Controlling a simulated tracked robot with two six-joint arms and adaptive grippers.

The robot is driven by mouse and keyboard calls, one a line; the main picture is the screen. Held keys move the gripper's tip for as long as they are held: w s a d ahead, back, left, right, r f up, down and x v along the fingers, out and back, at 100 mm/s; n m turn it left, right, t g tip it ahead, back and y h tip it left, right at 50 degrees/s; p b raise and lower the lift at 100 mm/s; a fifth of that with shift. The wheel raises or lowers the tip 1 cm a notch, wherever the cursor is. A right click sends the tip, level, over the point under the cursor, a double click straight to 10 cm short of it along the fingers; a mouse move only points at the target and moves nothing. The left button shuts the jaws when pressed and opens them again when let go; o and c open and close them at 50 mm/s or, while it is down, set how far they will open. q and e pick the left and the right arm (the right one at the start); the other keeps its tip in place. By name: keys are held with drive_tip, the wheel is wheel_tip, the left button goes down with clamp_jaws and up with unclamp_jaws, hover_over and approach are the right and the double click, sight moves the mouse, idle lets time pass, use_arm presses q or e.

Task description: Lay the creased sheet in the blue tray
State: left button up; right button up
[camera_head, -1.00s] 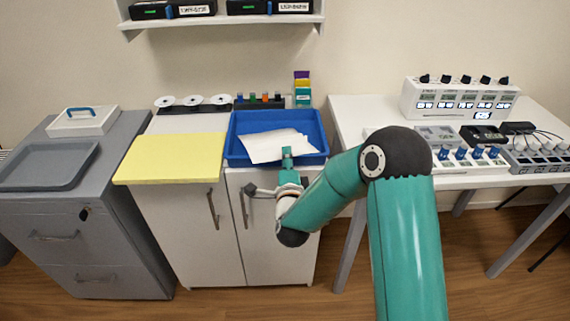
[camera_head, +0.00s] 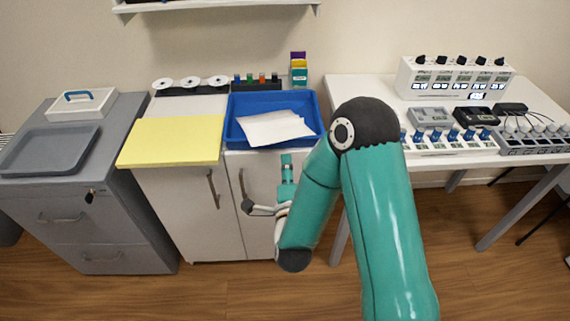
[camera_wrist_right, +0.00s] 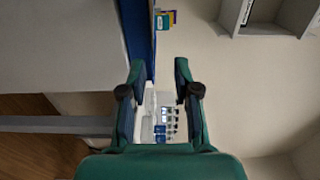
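The white creased sheet (camera_head: 272,127) lies in the blue tray (camera_head: 312,102) on the white cabinet. Its near edge comes close to the tray's front wall; I cannot tell whether it touches. My right gripper (camera_head: 287,160) is in front of the cabinet, just below the tray's front edge and apart from the sheet. In the right wrist view my right gripper (camera_wrist_right: 158,70) has its two fingers apart with nothing between them. The blue tray's edge (camera_wrist_right: 137,35) shows at the upper left there. The left gripper is not in view.
A yellow board (camera_head: 172,141) lies left of the tray. A rack of small bottles (camera_head: 256,80) is behind the tray. Instruments (camera_head: 453,77) fill the right table.

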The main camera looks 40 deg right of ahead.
drive_tip(key=s+a+f+n+g+y+p, duration=0.1)
drive_tip(key=s+a+f+n+g+y, duration=0.1)
drive_tip(key=a+f+n+y, duration=0.3)
drive_tip(key=s+a+f+n+g+y, duration=0.1)
drive_tip(key=s+a+f+n+g, duration=0.15)
drive_tip(key=f, duration=0.55)
drive_tip(key=s+a+f+n+g+y+p, duration=0.1)
drive_tip(key=a+f+n+g+y, duration=0.25)
drive_tip(key=f+n, duration=0.2)
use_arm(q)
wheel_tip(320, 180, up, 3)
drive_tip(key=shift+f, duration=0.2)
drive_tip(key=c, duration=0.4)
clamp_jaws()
use_arm(e)
drive_tip(key=s+a+f+n+g+y, duration=0.2)
drive_tip(key=s+a+f+n+g, duration=0.1)
drive_tip(key=s, duration=0.4)
drive_tip(key=s+a+f+n+g+y, duration=0.2)
drive_tip(key=s+a+f+n+g, duration=0.1)
drive_tip(key=s+a+n, duration=0.2)
drive_tip(key=shift+s+a+f+n+g, duration=0.15)
drive_tip(key=shift+s+f+n+g, duration=0.2)
drive_tip(key=shift+s+n, duration=0.45)
